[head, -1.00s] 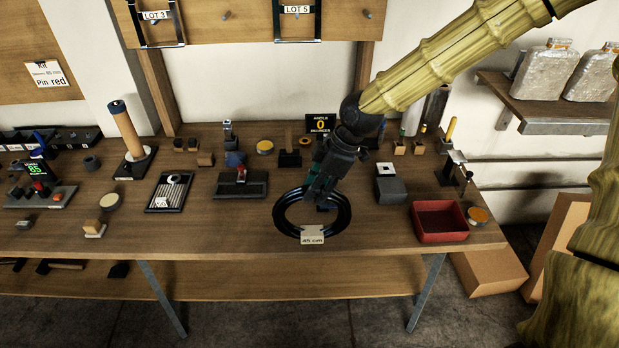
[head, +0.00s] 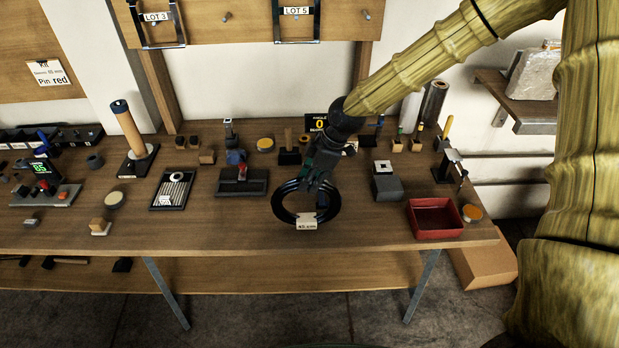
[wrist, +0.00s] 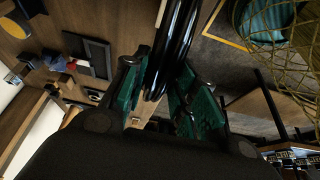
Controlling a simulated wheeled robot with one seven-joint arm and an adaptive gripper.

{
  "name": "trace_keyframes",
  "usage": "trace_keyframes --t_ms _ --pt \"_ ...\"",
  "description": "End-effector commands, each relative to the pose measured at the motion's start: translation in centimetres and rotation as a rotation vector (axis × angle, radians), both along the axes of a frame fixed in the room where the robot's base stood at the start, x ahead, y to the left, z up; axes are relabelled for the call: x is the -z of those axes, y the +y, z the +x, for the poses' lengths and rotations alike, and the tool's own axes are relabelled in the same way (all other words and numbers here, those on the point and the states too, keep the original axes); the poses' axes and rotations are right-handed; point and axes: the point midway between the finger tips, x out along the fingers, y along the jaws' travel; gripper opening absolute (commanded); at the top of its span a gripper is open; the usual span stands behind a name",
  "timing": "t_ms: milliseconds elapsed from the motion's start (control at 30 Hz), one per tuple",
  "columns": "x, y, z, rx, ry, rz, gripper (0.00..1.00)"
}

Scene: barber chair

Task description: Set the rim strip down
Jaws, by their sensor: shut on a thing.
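The rim strip is a coiled black ring (head: 276,210) with a pale tag (head: 307,225) reading 45 cm on its near side. In the head view it shows over the front middle of the wooden workbench (head: 350,238). My gripper (head: 318,190) reaches down to the ring and is shut on its coils. In the wrist view the black coils (wrist: 176,45) run between the two green-padded fingers of my gripper (wrist: 160,95). Whether the ring touches the bench top or hangs just above it, I cannot tell.
A red tray (head: 436,234) and an orange-topped tin (head: 472,212) stand to the right of the ring. A dark grey block (head: 388,188) stands behind and right. A black stand (head: 242,182) lies to the left. Bare wood lies left of the ring.

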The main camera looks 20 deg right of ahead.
Motion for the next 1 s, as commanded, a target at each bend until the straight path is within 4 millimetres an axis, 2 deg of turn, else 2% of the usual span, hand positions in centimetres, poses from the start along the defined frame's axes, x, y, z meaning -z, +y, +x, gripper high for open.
trace_keyframes --t_ms 467,500,600,1000 --pt "0.86 0.04 0.02 -0.001 -0.002 0.001 0.0" --pt "0.83 0.03 0.02 -0.001 -0.001 0.0 0.34" --pt "0.82 0.03 0.01 -0.001 -0.001 0.0 0.5" --pt "0.44 -0.04 0.02 0.001 -0.002 0.0 0.5"
